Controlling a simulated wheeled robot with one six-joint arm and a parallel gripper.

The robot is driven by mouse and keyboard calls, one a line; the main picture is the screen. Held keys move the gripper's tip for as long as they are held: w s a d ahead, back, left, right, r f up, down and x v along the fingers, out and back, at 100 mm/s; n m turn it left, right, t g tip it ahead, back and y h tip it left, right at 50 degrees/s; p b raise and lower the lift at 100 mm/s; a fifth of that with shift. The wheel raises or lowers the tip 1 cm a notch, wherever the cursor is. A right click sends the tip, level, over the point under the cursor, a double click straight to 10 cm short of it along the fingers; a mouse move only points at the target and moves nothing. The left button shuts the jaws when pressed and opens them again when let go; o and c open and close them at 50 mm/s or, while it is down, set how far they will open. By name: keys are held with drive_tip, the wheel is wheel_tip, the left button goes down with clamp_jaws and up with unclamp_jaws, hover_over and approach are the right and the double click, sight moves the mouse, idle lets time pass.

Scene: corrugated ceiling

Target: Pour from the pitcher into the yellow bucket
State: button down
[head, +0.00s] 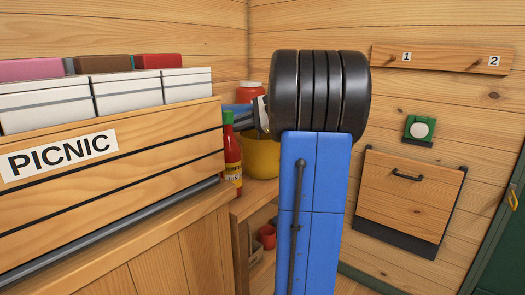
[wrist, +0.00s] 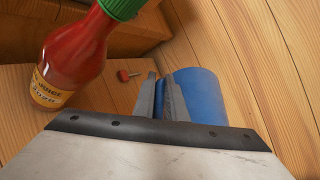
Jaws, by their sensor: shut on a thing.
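The yellow bucket (head: 260,158) stands on a wooden shelf top behind my arm in the head view; its right side is hidden. The blue pitcher (wrist: 203,97) is beside my fingers in the wrist view, and a small part of it shows above the bucket in the head view (head: 238,107). My gripper (wrist: 160,98) is shut on the pitcher, apparently at its handle, which the fingers hide. In the head view my gripper (head: 236,119) is near the bucket's rim, partly covered by my wrist. The pitcher's mouth and contents are hidden, and its exact tilt is unclear.
A red sauce bottle (head: 231,160) with a green cap stands left of the bucket, close to my gripper in the wrist view (wrist: 75,50). A red jar (head: 249,94) is behind. A PICNIC crate (head: 150,150) fills the left. A small red object (wrist: 126,75) lies beyond my fingers.

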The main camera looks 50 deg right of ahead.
drive_tip(key=shift+d+r+t, duration=0.2)
drive_tip(key=shift+r+t, duration=0.05)
drive_tip(key=shift+t, duration=0.25)
idle(0.9)
drive_tip(key=shift+s+d+r+m+t, duration=0.3)
drive_tip(key=shift+s+d+r+t, duration=0.25)
drive_tip(key=shift+t, duration=0.25)
idle(1.0)
drive_tip(key=shift+w+a+f+g, duration=0.2)
drive_tip(key=shift+w+a+g, duration=0.25)
drive_tip(key=shift+a, duration=0.1)
drive_tip(key=shift+w+a+f+g, duration=0.15)
drive_tip(key=shift+w+a+g, duration=0.15)
drive_tip(key=shift+a+g, duration=0.2)
drive_tip(key=shift+a+f+n+g, duration=0.4)
drive_tip(key=shift+a+f+g, duration=0.15)
drive_tip(key=shift+g, duration=0.4)
drive_tip(key=shift+a, duration=0.1)
